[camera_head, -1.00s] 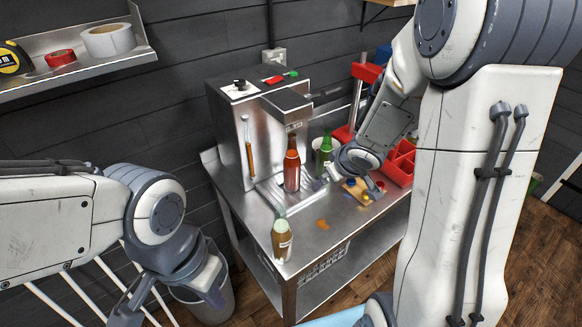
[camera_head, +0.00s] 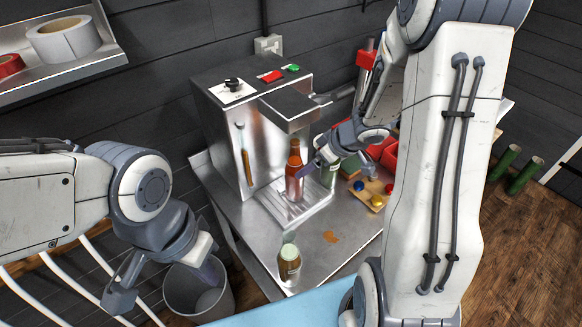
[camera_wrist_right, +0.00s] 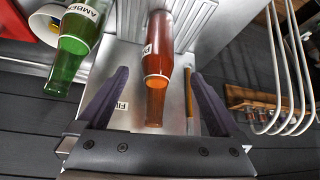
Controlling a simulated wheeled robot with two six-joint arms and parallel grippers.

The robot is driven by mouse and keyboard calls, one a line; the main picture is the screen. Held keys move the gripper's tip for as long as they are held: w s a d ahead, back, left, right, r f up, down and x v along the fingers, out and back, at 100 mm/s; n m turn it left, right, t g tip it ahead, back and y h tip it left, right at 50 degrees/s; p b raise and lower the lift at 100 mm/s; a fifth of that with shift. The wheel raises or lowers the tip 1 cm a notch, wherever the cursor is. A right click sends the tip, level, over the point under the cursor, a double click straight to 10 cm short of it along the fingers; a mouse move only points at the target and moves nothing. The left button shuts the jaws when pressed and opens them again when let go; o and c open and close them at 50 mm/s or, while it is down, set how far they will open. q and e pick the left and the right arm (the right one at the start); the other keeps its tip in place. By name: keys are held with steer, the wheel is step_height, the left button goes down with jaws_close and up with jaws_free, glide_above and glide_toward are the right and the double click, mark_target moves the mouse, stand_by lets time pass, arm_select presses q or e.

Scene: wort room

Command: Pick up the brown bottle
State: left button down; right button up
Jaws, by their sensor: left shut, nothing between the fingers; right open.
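The brown bottle (camera_head: 294,178) stands upright on the steel drip tray of the machine. In the right wrist view the brown bottle (camera_wrist_right: 158,50) lies between the two open fingers of my right gripper (camera_wrist_right: 158,76), with a gap on each side. In the head view my right gripper (camera_head: 318,165) is at the bottle's right side, and part of it is hidden by its own arm. My left gripper (camera_head: 163,280) is shut and empty at lower left, away from the bottle.
A green bottle (camera_wrist_right: 72,45) stands close beside the brown one. A small brown container (camera_head: 289,263) stands at the table's front. The steel machine (camera_head: 228,140) rises behind the bottle. A board with coloured knobs (camera_head: 368,192) is to the right. A grey bin (camera_head: 200,292) stands on the floor.

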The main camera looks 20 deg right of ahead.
mark_target(295, 171)
steer(key=b+x, duration=0.4)
steer(key=x, duration=0.6)
steer(key=shift+f, duration=0.2)
steer(key=shift+w+d, duration=0.1)
steer(key=shift+w, duration=0.05)
jaws_close()
